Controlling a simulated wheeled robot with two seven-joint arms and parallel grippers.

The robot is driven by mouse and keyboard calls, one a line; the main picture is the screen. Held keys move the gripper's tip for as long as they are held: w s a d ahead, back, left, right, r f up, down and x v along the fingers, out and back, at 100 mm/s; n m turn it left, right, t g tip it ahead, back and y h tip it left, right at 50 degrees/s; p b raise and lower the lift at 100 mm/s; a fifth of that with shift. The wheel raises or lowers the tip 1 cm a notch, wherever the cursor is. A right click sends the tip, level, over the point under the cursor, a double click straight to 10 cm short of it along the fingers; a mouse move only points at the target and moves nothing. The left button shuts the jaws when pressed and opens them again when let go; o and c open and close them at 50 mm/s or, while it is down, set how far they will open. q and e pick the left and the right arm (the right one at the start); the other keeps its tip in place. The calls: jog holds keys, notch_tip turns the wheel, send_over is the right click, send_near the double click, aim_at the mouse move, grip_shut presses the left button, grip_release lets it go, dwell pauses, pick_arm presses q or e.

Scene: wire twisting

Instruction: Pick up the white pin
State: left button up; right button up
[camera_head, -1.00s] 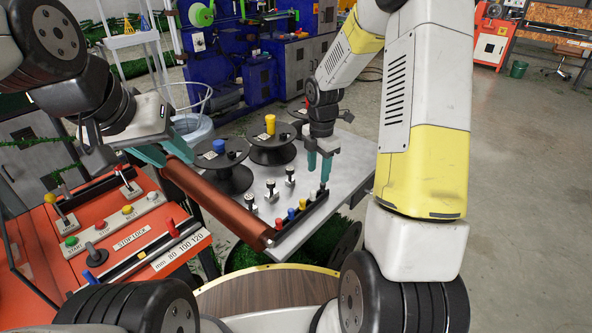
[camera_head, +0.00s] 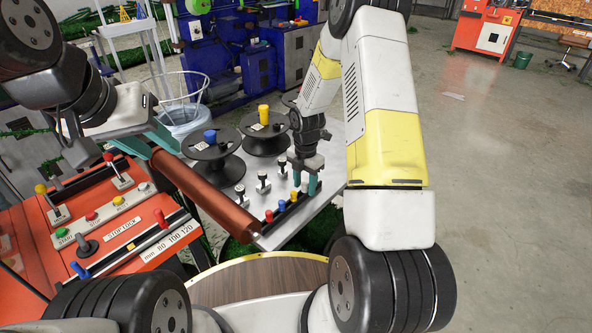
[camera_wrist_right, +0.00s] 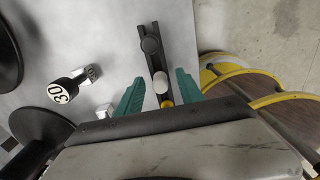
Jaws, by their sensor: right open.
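The white pin (camera_wrist_right: 160,80) stands in a black rail, upright as far as I can tell, between a dark pin (camera_wrist_right: 150,45) and a yellow pin (camera_wrist_right: 167,104) in the right wrist view. In the head view it shows small at the right gripper (camera_head: 305,181). My right gripper points down over the rail and is open, with one teal finger on each side of the white pin in the wrist view (camera_wrist_right: 159,84). No grip on the pin shows. My left gripper (camera_head: 157,141) is by the far end of the copper-coloured roller; its jaw state is unclear.
Red (camera_head: 268,216) and blue (camera_head: 281,206) pins stand in the same rail. Black spools (camera_head: 212,165) and small clamps (camera_head: 263,181) stand on the grey plate. The copper-coloured roller (camera_head: 205,195) lies along its left edge. An orange control panel (camera_head: 125,235) is at left.

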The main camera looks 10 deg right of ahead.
jog(key=shift+c, duration=0.3)
grip_shut()
